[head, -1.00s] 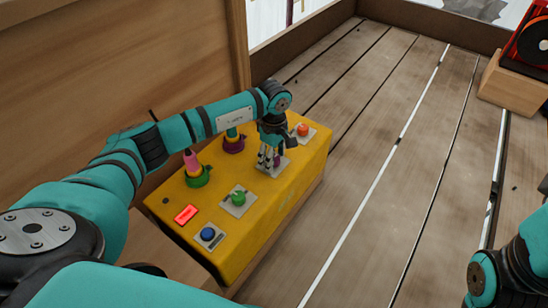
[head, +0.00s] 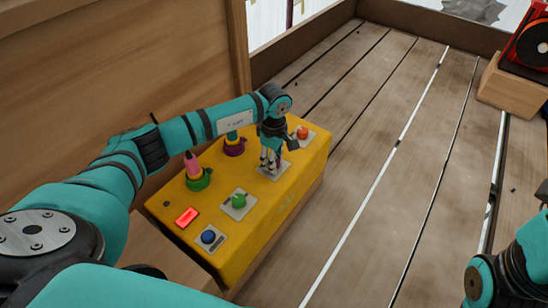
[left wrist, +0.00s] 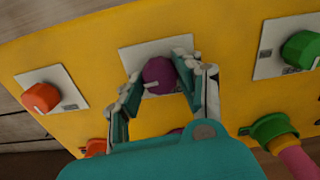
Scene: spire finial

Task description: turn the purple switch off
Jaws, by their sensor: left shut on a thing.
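The purple switch (left wrist: 158,72) is a round knob with a white pointer mark on a pale square plate (left wrist: 150,54). It sits on the sloping top of a yellow control box (head: 290,202). My left gripper (left wrist: 158,80) is shut on the purple knob from above, one finger on each side. In the head view my left gripper (head: 270,164) stands over the same plate and mostly hides the knob. Only part of my right arm shows at the lower right of the head view; its gripper is out of the picture.
A wooden wall (head: 120,60) stands behind. The plank floor (head: 400,200) is open.

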